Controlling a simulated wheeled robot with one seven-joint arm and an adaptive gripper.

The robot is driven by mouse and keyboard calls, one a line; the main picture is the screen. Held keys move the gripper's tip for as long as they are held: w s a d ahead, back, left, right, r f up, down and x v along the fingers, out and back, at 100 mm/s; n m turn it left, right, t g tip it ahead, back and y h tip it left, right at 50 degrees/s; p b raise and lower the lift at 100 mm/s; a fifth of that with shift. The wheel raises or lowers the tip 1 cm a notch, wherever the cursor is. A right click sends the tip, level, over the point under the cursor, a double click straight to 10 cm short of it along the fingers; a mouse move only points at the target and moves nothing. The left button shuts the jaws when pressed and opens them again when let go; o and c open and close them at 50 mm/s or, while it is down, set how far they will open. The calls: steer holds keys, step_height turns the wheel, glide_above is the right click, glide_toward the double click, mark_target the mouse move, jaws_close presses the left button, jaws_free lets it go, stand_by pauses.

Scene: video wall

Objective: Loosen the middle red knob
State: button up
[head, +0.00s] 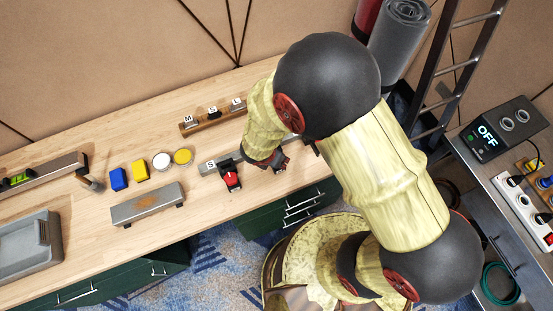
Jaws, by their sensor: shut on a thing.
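A grey metal rail (208,171) lies on the wooden bench, partly hidden under my arm. At its left end, by an "S" label, a red knob (231,180) on a black clamp is in plain view. My gripper (279,162) points down at the rail, right of that knob. It is shut at about the place of the middle red knob, which the fingers and wrist mostly hide. The right part of the rail is hidden behind my arm.
Behind stands a wooden rack (212,118) with pieces labelled M, S and L. To the left lie a blue block (118,179), yellow block (140,169), white disc (162,161), yellow disc (183,156), grey bar (147,206) and grey tray (28,247). A box (500,128) at right reads "OFF".

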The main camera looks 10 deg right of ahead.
steer(key=shift+n+y+b, duration=0.4)
steer(key=shift+n+b, duration=0.1)
steer(key=shift+n, duration=0.6)
steer(key=o, duration=1.1)
steer(key=shift+o, duration=0.2)
steer(key=v, duration=1.2)
steer(key=shift+s, duration=0.2)
steer(key=shift+d+f, duration=0.1)
steer(key=shift+d, duration=0.05)
